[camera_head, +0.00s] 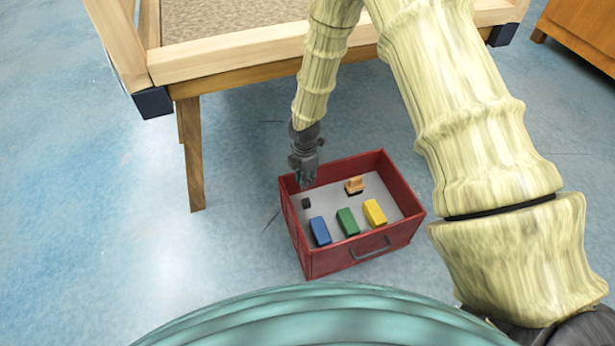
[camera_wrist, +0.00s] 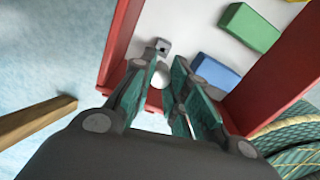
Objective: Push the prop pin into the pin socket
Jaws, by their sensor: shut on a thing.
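My gripper (camera_head: 304,182) points down inside the red box, near its back left corner. In the wrist view its two green-padded fingers (camera_wrist: 160,90) are closed around a pale, round-ended piece, which looks like the prop pin (camera_wrist: 160,77). The rest of the pin is hidden between the fingers. A small grey block with a dark hole, which looks like the pin socket (camera_wrist: 163,46), sits on the box floor just beyond the fingertips. It shows as a small dark block (camera_head: 306,203) in the head view. The pin appears apart from the socket; its height above the floor is unclear.
The red box (camera_head: 363,258) stands on the blue floor. It holds a blue block (camera_head: 320,231), a green block (camera_head: 347,221), a yellow block (camera_head: 374,212) and a small wooden piece with a dark base (camera_head: 354,186). A wooden table (camera_head: 230,60) stands behind, its leg (camera_head: 193,155) left of the box.

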